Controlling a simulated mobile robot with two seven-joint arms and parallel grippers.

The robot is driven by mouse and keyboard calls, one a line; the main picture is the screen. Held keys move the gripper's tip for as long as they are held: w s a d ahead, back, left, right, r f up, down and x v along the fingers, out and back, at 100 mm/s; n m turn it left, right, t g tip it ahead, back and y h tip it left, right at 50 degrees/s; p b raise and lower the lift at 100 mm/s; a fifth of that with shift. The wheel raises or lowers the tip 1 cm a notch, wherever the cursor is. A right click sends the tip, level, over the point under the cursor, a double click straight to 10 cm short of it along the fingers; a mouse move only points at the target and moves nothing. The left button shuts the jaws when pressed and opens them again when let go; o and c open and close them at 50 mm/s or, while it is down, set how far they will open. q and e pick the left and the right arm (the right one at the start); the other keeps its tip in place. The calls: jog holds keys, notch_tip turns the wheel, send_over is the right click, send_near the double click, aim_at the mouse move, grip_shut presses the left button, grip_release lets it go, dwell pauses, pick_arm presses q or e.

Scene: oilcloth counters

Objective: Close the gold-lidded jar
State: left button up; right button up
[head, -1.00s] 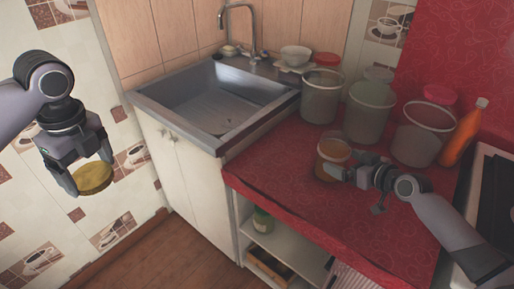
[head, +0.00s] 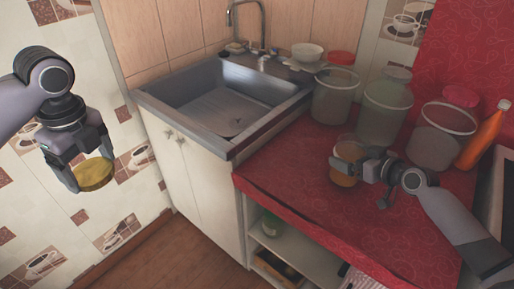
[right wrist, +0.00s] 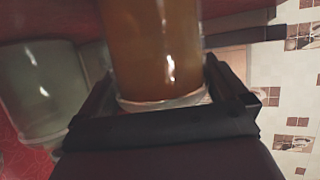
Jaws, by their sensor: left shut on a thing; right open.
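The open jar (head: 345,176), clear with amber contents, stands upright on the red counter in the head view. My right gripper (head: 363,173) is at the jar's right side with its fingers open. In the right wrist view the amber jar (right wrist: 155,50) is between the open fingers (right wrist: 168,100); I cannot tell whether they touch it. My left gripper (head: 90,170) is shut on the gold lid (head: 93,174) and holds it in the air at the far left, in front of the tiled wall and well away from the jar.
Several large clear containers (head: 384,115) stand behind the jar, some with red lids. An orange bottle (head: 484,136) is at the right. A metal sink (head: 222,95) is left of the red counter (head: 300,165). The counter's front left part is clear.

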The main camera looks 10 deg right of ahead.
pick_arm(q)
jog(key=shift+w+a+f, duration=0.25)
jog(key=shift+w, duration=0.05)
pick_arm(e)
jog(key=shift+w+a+f, duration=0.1)
jog(key=shift+w, duration=0.1)
pick_arm(q)
jog(key=shift+r, duration=0.1)
jog(key=shift+s, duration=0.1)
pick_arm(e)
jog(key=c, duration=1.1)
jog(key=shift+r, duration=0.2)
jog(key=shift+c, duration=1.3)
pick_arm(q)
jog(key=shift+d+r, duration=0.1)
jog(key=shift+r, duration=0.05)
pick_arm(e)
jog(key=shift+r, duration=0.1)
